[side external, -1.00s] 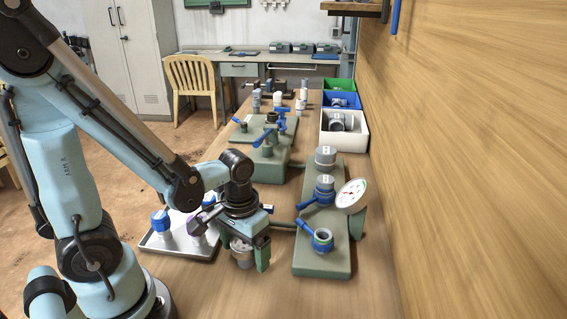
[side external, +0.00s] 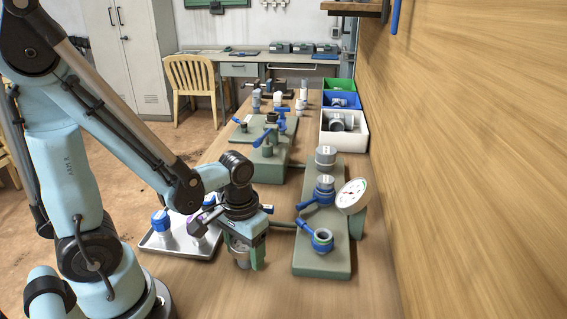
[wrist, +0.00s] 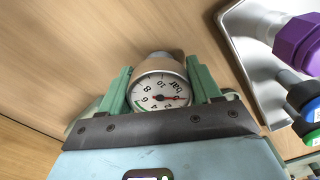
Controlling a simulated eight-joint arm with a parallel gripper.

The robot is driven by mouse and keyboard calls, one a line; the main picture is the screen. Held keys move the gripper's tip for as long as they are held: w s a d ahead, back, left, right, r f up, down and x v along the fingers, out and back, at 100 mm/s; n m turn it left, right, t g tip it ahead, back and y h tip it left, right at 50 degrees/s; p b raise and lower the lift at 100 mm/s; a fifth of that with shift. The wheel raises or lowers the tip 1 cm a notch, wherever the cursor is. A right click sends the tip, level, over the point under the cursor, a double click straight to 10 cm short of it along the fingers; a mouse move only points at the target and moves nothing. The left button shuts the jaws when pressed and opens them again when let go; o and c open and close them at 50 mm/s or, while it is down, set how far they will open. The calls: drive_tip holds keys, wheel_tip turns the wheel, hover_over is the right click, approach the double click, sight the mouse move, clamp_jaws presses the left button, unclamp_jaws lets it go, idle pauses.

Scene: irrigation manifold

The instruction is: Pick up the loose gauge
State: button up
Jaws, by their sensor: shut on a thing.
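The loose gauge (wrist: 160,92) has a round white dial with a red needle and a beige case. In the wrist view it sits between the green fingers of my gripper (wrist: 160,85), which is shut on it. In the side external view the gauge (side external: 240,258) shows low between the fingers of my gripper (side external: 243,250), near the table top. I cannot tell whether it touches the table. Its lower end is partly hidden by the fingers.
A metal tray (side external: 165,246) with blue- and purple-topped parts lies left of my gripper. A green manifold block (side external: 322,264) with blue-handled valves and another gauge (side external: 351,196) stands to the right. Bins line the wall behind. The front table is clear.

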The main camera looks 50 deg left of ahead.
drive_tip(key=shift+r, duration=0.15)
drive_tip(key=shift+r, duration=1.65)
drive_tip(key=s+d+r, duration=0.5)
drive_tip(key=d+r, duration=0.2)
drive_tip(key=d, duration=0.3)
drive_tip(key=w+r, duration=0.3)
drive_tip(key=w, duration=0.6)
drive_tip(key=shift+w+a+f, duration=0.25)
drive_tip(key=shift+w+f, duration=0.6)
drive_tip(key=shift+w, duration=0.75)
drive_tip(key=shift+w+a+f, duration=0.25)
drive_tip(key=shift+w+f, duration=0.6)
drive_tip(key=shift+w, duration=0.7)
drive_tip(key=shift+w+a+f, duration=0.25)
drive_tip(key=shift+w+f, duration=0.6)
drive_tip(key=shift+w, duration=0.75)
drive_tip(key=shift+f, duration=1.75)
